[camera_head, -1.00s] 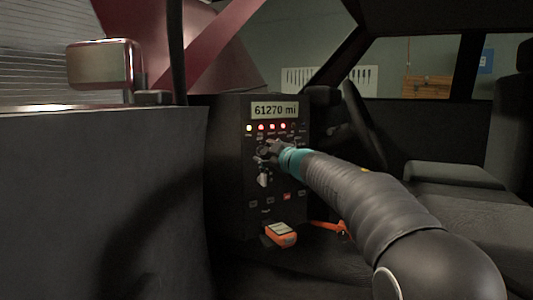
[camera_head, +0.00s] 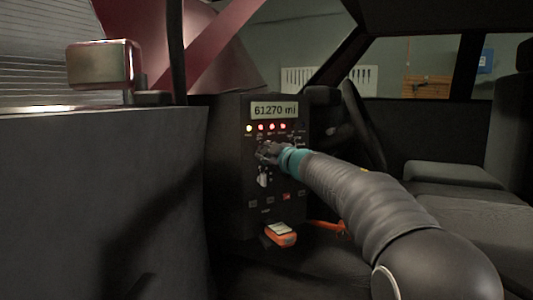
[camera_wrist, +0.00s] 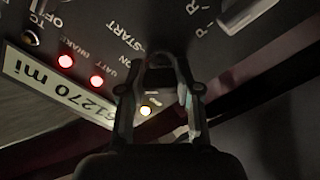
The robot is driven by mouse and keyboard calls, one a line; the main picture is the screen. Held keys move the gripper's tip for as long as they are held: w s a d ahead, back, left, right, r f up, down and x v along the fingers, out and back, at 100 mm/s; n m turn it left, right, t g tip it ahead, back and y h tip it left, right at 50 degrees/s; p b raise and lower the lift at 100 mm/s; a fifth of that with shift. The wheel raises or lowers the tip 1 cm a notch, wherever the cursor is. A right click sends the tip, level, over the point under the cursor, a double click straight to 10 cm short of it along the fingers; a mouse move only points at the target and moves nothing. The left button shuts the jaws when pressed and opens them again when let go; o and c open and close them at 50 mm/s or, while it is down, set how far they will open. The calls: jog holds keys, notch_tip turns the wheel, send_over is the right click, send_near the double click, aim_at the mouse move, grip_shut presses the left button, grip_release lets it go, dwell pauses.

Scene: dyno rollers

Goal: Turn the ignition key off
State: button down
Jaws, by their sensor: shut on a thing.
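My gripper (camera_head: 265,153) is at the dark control panel (camera_head: 230,170), just below its row of lamps. In the wrist view its two fingers (camera_wrist: 160,75) come together at the panel, beside the START and OFF lettering. It is shut on the ignition key, which is mostly hidden between the fingertips. I cannot make out exactly which mark the key points to. The mileage display (camera_head: 274,110) reads 61270 mi. One yellow lamp (camera_head: 249,128) and several red lamps (camera_head: 272,127) are lit.
A pale lever (camera_head: 263,180) sits just below my gripper; in the wrist view it is beside P and R marks. An orange device (camera_head: 280,235) is at the panel's foot. The steering wheel (camera_head: 365,125) and seat (camera_head: 455,175) are to the right.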

jog(key=n, duration=0.4)
jog(key=shift+r+p, duration=0.15)
jog(key=shift+p, duration=0.2)
jog(key=shift+n, duration=2.1)
jog(key=c, duration=0.8)
grip_release()
jog(key=shift+a, duration=0.1)
jog(key=v, duration=1.2)
